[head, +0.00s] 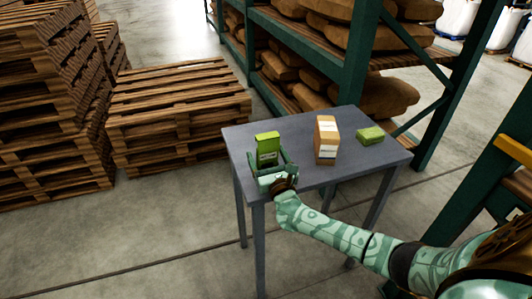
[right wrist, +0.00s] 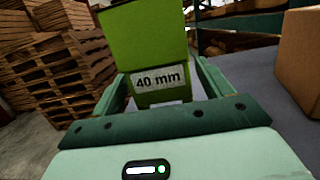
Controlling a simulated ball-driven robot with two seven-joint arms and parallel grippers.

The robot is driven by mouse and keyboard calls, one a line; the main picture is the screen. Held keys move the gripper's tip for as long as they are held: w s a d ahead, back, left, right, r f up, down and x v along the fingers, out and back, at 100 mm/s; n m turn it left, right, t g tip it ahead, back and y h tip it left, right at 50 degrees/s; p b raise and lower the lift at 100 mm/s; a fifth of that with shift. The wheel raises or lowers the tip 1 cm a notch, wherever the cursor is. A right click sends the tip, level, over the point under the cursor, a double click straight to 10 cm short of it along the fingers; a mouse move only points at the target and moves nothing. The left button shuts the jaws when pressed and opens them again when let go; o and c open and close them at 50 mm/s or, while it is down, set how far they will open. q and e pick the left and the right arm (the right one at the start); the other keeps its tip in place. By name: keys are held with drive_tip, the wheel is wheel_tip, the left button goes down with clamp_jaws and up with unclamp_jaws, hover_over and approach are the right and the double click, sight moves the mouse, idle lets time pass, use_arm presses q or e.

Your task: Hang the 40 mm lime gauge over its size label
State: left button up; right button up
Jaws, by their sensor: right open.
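A lime block-shaped thing (head: 267,146) with a white "40 mm" label stands at the left end of the grey table (head: 345,150); I take it for the lime gauge. In the right wrist view the lime gauge (right wrist: 145,35) fills the top middle, slightly tilted in the picture, its label low between the fingers. My right gripper (head: 267,158) is open, with one finger on each side of the gauge. Whether the fingers touch it I cannot tell. No separate 40 mm size label or hook shows. My left gripper is not in view.
A brown carton (head: 326,140) with a white label stands mid-table, right of the gauge. Pallet stacks (head: 170,115) stand left, and a green rack (head: 365,50) with brown sacks stands behind. Bare tabletop lies between gauge and carton.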

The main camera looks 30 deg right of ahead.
sight(269, 147)
drive_tip(key=shift+c, duration=0.4)
drive_tip(key=c, duration=0.8)
drive_tip(key=shift+r+p, duration=2)
drive_tip(key=shift+r, duration=0.6)
drive_tip(key=r+p+v, duration=0.2)
drive_tip(key=p+v, duration=0.2)
drive_tip(key=v, duration=0.8)
drive_tip(key=shift+s+a, duration=0.1)
